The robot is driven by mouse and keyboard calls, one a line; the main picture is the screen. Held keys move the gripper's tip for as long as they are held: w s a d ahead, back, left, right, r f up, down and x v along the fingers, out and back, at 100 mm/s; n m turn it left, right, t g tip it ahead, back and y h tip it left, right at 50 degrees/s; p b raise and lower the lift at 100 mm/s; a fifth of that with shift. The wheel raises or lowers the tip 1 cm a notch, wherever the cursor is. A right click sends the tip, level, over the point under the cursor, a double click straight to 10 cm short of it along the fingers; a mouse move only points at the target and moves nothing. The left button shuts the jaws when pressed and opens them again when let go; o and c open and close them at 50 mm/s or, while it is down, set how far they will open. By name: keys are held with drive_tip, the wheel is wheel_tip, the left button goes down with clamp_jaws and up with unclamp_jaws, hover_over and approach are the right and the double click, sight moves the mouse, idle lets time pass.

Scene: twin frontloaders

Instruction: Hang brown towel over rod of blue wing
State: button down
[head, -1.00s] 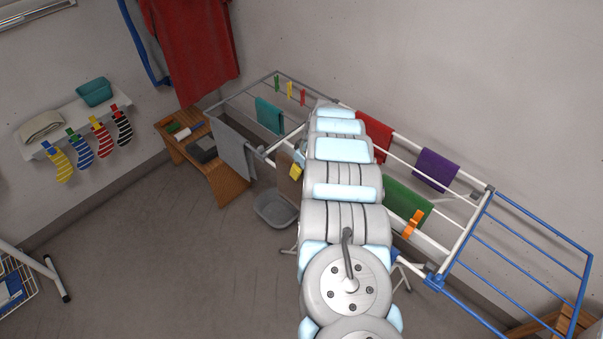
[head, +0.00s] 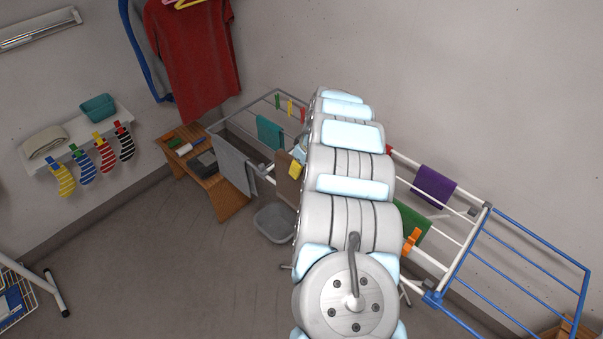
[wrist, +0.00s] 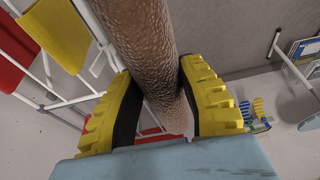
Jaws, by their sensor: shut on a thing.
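The brown towel (wrist: 146,30) runs between the two yellow, black-padded fingers of my gripper (wrist: 158,75) in the wrist view, and the gripper is shut on it. In the head view a part of the brown towel (head: 287,184) shows left of my arm, near the middle of the drying rack. My arm hides the rest of it and most of the gripper. The blue wing (head: 522,262) of the rack, with several parallel blue rods, extends at the right. No cloth shows on its visible rods.
A grey towel (head: 235,165), teal cloth (head: 269,132), purple cloth (head: 434,186) and green cloth (head: 411,226) hang on the rack. An orange clip (head: 412,241) is on the green one. A grey basin (head: 274,224) and wooden bench (head: 222,184) stand left. A yellow cloth (wrist: 57,30) hangs near my gripper.

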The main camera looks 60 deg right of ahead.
drive_tip(key=shift+r+p, duration=0.3)
drive_tip(key=shift+r, duration=1.4)
drive_tip(key=shift+w+r+b, duration=0.3)
drive_tip(key=shift+w+b, duration=0.1)
drive_tip(key=shift+b, duration=0.05)
drive_tip(key=shift+w+d+r+b, duration=0.1)
drive_tip(key=shift+d+r+b, duration=0.05)
drive_tip(key=shift+r+b, duration=0.65)
drive_tip(key=shift+s+r, duration=0.4)
drive_tip(key=shift+s, duration=0.1)
drive_tip(key=shift+a+r, duration=0.2)
drive_tip(key=shift+r, duration=1.05)
drive_tip(key=shift+r+p, duration=0.6)
drive_tip(key=shift+r, duration=2.15)
drive_tip(key=shift+w+d, duration=0.1)
